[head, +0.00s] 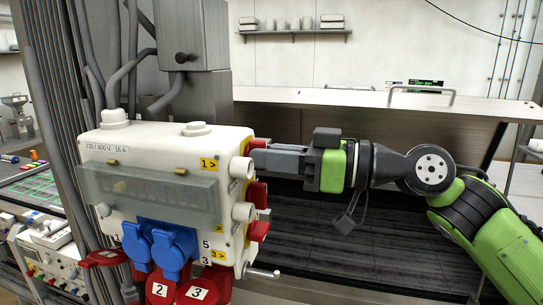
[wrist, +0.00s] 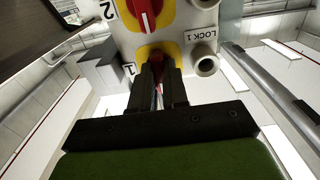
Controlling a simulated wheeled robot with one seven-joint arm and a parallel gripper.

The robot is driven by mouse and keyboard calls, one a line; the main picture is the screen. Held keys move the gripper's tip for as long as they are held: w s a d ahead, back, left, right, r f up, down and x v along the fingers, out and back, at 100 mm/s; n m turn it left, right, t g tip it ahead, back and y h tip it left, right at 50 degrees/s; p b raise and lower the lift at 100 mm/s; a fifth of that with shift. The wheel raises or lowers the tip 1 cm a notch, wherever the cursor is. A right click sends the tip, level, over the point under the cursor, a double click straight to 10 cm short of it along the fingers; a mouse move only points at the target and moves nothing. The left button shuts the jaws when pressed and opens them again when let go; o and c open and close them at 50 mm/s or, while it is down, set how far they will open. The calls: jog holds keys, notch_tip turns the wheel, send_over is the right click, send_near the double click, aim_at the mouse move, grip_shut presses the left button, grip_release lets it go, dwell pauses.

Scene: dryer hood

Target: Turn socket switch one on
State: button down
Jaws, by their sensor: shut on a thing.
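Socket switch one is a red rotary knob on a yellow plate (wrist: 143,51), next to a label "1", on the side of the white socket box (head: 150,142). In the head view its red edge (head: 260,143) shows at the box's upper right. My gripper (wrist: 158,78) is shut on this knob (wrist: 157,62), one finger on each side. The fingers hide much of the knob, so its exact turn is hard to tell. In the head view my gripper (head: 258,158) reaches in from the right, about level.
Below it on the box's side is the red knob of switch two (head: 257,194); it also shows in the wrist view (wrist: 148,14). A white lock cylinder marked "LOCK 1" (wrist: 205,62) stands close beside my fingers. A dark hood floor (head: 340,245) lies beneath my arm.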

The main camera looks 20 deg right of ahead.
jog(key=c, duration=1.1)
grip_release()
jog(key=shift+c, duration=0.2)
jog(key=v, duration=1.5)
jog(key=shift+s+d, duration=0.25)
jog(key=shift+d, duration=0.1)
jog(key=s+a+f+m+h, duration=0.2)
jog(key=s+a+f+h, duration=0.1)
jog(key=a+f, duration=0.25)
jog(key=s+a+f+m+h, duration=0.2)
jog(key=s+a+f+h, duration=0.2)
jog(key=a, duration=0.3)
notch_tip(320, 180, down, 21)
jog(key=s+m+g+h+b, duration=0.1)
jog(key=m+g+h, duration=0.4)
jog(key=m+h, duration=0.1)
jog(key=shift+s+a+m+h, duration=0.25)
jog(key=shift+m+h, duration=0.05)
jog(key=shift+h, duration=0.5)
